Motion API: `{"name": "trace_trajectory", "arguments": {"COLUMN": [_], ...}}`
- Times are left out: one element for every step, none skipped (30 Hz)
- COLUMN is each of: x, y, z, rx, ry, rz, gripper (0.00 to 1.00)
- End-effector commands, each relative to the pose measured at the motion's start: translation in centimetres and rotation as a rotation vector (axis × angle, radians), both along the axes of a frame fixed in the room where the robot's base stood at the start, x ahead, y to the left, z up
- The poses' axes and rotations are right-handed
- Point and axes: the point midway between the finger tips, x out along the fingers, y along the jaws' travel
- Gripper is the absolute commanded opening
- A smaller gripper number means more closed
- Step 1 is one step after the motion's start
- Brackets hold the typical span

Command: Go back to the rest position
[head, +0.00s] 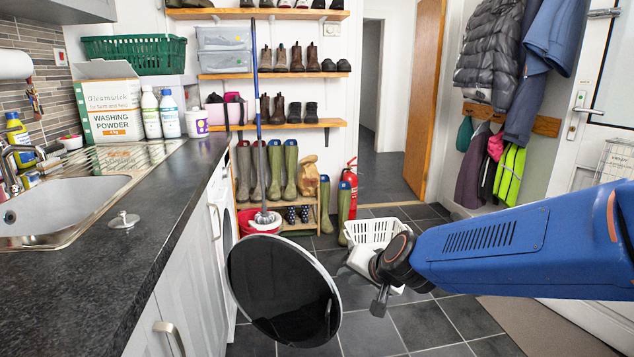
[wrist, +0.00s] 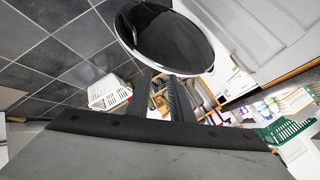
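My gripper (head: 362,287) is at the end of my blue arm, which reaches in from the right in the head view. In the wrist view its two dark fingers (wrist: 160,80) stand apart with a gap between them, and nothing shows held in it. A round dark glass door with a pale rim (head: 283,290) stands swung out from the white machine (head: 228,210) under the counter. The gripper is just to the right of this door. The door also shows in the wrist view (wrist: 175,38), beyond the fingertips. I cannot tell whether they touch it.
A white basket (head: 374,231) stands on the tiled floor behind the gripper. A boot rack (head: 262,208) with several wellies, a red bucket (head: 264,225) and a red extinguisher (head: 350,178) are farther back. The counter (head: 110,255) runs along the left. Floor at front centre is clear.

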Motion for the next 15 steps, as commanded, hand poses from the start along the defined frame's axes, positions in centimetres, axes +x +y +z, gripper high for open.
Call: {"name": "trace_trajectory", "arguments": {"x": [-1.2,-2.0,-3.0,-3.8,-4.6,-5.7,-6.6,-7.4,-8.6,-9.5,-10.4,-11.6,-12.5,-13.4,-14.7], "y": [-1.0,-1.5,-2.2,-2.8,-3.3,-4.1,-4.7,-5.3,-6.2,-6.8,-7.5,-8.4,-9.1,-9.9,-10.8], "z": [0.9,1.2,1.5,1.7,1.9,2.2,2.3,2.4,2.5,2.6,2.6,2.6,2.6,2.6,2.5], "rx": [-0.016,-0.028,-0.045,-0.059,-0.074,-0.096,-0.113,-0.129,-0.154,-0.173,-0.193,-0.219,-0.239,-0.261,-0.29], "ry": [-0.002,0.001,0.003,0.008,0.013,0.018,0.023,0.03,0.037,0.044,0.052,0.063,0.072,0.082,0.095], "rz": [0.027,0.045,0.068,0.085,0.101,0.121,0.136,0.15,0.166,0.178,0.189,0.203,0.211,0.219,0.227], "gripper": [0.2,0.2,0.2,0.2,0.2,0.2,0.2,0.2,0.2,0.2,0.2,0.2,0.2,0.2,0.2]}}
